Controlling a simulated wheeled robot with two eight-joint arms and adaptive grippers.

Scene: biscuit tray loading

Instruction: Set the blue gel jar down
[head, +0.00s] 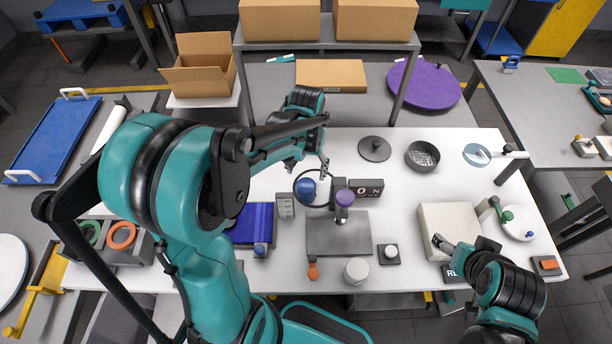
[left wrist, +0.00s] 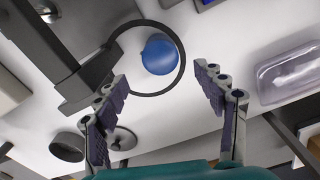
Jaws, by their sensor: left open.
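The blue gel jar (head: 306,188) shows as a round blue shape on the white table, within the outline of a dark ring (left wrist: 183,72). In the left wrist view the jar (left wrist: 159,54) lies off-centre inside that ring, apart from both fingers. I cannot tell whether the ring is level with the jar or above it. My left gripper (head: 322,164) is open and empty, just beyond the jar; its spread fingers show in the left wrist view (left wrist: 165,92). My right gripper (head: 440,241) is over a cream box (head: 446,218); its jaw state is unclear.
The ring joins a dark stand with a purple knob (head: 345,197) beside a grey plate (head: 325,235). A dark lid (head: 375,148) and dark bowl (head: 422,153) stand behind. A blue tray (head: 240,225) lies left. A white jar (head: 356,270) is in front.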

